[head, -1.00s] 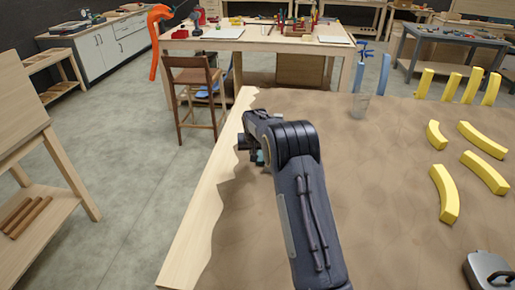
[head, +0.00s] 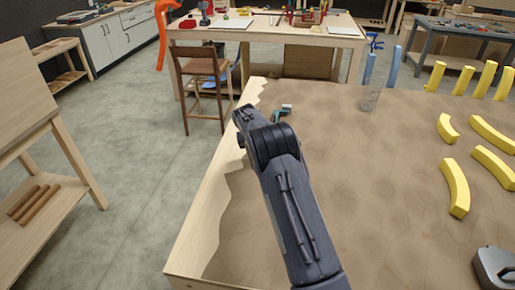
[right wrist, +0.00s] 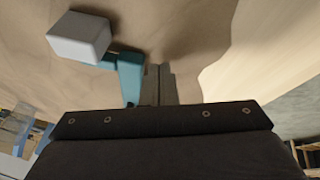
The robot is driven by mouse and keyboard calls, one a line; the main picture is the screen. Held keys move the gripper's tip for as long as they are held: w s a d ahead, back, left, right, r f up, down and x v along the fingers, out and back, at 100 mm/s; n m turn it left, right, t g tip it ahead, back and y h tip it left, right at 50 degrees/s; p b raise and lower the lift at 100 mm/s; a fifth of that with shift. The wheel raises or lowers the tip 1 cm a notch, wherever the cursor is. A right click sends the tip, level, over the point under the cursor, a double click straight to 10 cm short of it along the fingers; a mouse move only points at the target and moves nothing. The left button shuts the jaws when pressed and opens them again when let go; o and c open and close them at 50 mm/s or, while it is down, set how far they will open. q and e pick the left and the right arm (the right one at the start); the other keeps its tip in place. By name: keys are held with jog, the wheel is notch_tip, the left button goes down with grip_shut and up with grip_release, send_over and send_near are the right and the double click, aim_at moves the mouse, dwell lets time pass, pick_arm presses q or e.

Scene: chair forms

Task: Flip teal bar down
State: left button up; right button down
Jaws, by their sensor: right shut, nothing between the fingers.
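The teal bar (head: 278,116) shows beyond my right arm, near the far left part of the brown tabletop, with a pale grey block at its end. In the right wrist view the teal bar (right wrist: 130,76) is close, with the grey block (right wrist: 80,38) at its upper left. My right gripper (right wrist: 158,82) is shut and empty, just right of the teal bar; I cannot tell whether they touch. In the head view its fingers are hidden by the wrist.
A clear cup (head: 371,97) stands at the table's far edge. Several yellow curved pieces (head: 454,188) lie or stand on the right. A grey metal object (head: 494,268) is at the lower right. The pale wavy wooden edge (head: 215,205) borders the left; the middle is clear.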

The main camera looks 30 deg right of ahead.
jog(key=b+v, duration=0.1)
jog(key=v, duration=0.6)
jog(key=shift+r+b, duration=0.4)
jog(key=shift+s+a, duration=0.1)
